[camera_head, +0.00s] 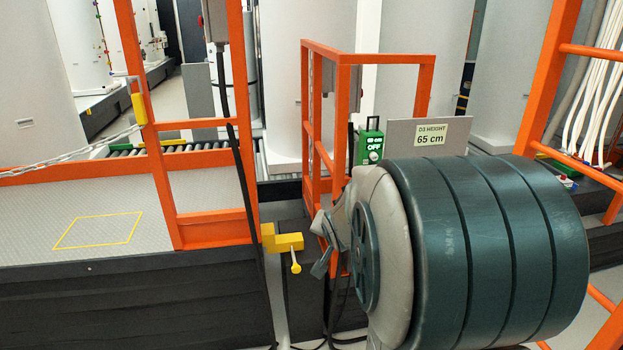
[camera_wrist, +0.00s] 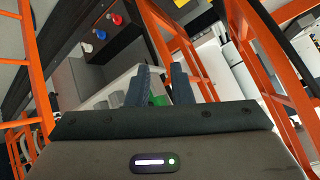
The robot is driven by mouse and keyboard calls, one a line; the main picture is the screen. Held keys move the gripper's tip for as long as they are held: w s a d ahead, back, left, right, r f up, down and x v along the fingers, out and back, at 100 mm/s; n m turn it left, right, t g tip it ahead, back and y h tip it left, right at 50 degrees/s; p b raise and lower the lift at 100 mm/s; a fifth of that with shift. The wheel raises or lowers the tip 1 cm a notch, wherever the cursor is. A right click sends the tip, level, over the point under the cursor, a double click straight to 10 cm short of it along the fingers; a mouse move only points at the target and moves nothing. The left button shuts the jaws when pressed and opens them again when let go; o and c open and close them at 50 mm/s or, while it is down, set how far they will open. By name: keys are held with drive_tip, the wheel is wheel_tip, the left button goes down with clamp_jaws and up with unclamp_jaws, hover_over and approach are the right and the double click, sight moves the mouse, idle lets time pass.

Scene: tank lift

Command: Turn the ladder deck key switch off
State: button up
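A small green switch box (camera_head: 369,147) stands behind the orange rail frame in the head view. It has lit white lettering that seems to read OFF, and a small pale knob (camera_head: 373,156) below it. The knob's exact turn is too small to tell. My gripper (camera_head: 322,245) is partly visible at the left end of my arm, lower and nearer than the box. In the wrist view my gripper (camera_wrist: 161,88) has its two dark fingers apart with a gap between them. A green patch (camera_wrist: 158,100) shows beyond the gap, partly hidden by the gripper body.
A grey panel with a "D3 HEIGHT 65 cm" sign (camera_head: 431,134) stands right of the box. Orange rails (camera_head: 308,120) surround it. A yellow bracket (camera_head: 283,242) juts out left of my gripper. Red (camera_wrist: 117,19) and blue (camera_wrist: 100,34) buttons show in the wrist view.

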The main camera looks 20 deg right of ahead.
drive_tip(key=w+d+f+m+t+b, duration=0.15)
drive_tip(key=d+m+t, duration=0.3)
drive_tip(key=d, duration=0.55)
drive_tip(key=w+d+m+t+b, duration=0.15)
drive_tip(key=d+m+t, duration=0.35)
drive_tip(key=d, duration=0.5)
drive_tip(key=shift+m+g+h, duration=0.4)
drive_tip(key=shift+m+g, duration=0.15)
drive_tip(key=shift+m, duration=0.1)
drive_tip(key=p+x, duration=0.1)
drive_tip(key=x, duration=1.3)
drive_tip(key=shift+d, duration=0.1)
clamp_jaws()
